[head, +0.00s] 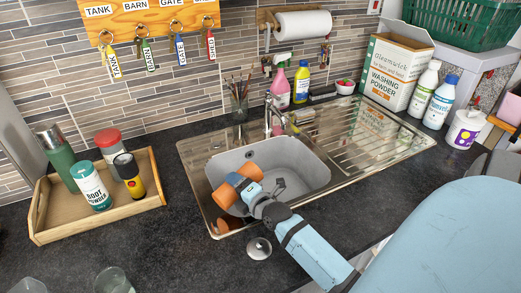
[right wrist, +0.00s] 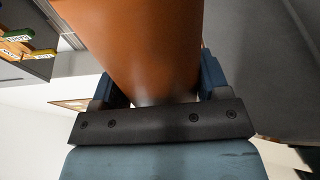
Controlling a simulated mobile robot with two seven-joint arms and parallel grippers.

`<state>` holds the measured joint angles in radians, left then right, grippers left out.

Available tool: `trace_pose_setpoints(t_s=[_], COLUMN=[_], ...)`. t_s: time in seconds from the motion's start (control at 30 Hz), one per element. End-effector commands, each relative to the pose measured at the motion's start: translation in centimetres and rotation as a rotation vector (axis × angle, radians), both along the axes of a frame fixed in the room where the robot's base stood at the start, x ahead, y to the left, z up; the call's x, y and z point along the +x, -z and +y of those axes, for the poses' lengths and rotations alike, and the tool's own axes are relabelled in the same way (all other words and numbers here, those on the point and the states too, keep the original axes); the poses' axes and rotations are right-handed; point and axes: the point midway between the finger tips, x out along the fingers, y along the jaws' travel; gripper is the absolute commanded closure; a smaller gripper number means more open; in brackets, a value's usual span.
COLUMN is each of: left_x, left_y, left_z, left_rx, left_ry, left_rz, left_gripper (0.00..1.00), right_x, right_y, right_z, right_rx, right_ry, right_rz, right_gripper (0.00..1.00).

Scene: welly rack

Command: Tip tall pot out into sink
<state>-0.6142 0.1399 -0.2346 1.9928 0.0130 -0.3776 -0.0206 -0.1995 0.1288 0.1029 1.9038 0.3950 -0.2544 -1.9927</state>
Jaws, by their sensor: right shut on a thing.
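The tall pot (head: 224,195) is orange-brown and lies tilted over the near left part of the sink. My right gripper (head: 241,186) is shut on its middle, with orange showing on both sides of the jaws. In the right wrist view the pot (right wrist: 140,45) fills the space between the blue fingers. Its opening and contents cannot be made out. The grey sink bowl (head: 300,178) is set in a steel surround, and its floor is partly hidden by my gripper. My left gripper is not in view.
A tap (head: 268,118) stands behind the bowl, with a ribbed drainer (head: 365,130) to the right. A wooden tray (head: 45,225) of bottles is at left. A round metal piece (head: 259,248) lies in front of the sink. Washing powder (head: 392,75) and white bottles stand at back right.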

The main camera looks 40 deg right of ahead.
Motion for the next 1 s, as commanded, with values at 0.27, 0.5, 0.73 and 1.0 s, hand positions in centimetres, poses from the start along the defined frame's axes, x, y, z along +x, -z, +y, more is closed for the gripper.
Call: trace_pose_setpoints(t_s=[0.27, 0.5, 0.73, 1.0], left_x=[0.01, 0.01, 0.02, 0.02], left_y=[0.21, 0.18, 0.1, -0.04], left_z=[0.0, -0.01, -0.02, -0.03], left_rx=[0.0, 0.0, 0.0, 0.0], left_ry=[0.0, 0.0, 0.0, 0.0], left_rz=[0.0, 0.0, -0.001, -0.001], left_gripper=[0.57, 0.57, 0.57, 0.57], right_x=[0.0, -0.01, -0.01, -0.01], right_y=[-0.01, -0.04, 0.02, 0.07], right_z=[0.18, 0.2, 0.19, 0.16], right_rx=[0.018, 0.034, 0.052, 0.074], right_ry=[0.001, -0.001, -0.001, 0.0], right_rz=[-0.002, -0.001, 0.0, 0.001], right_gripper=[0.6, 0.6, 0.6, 0.6])
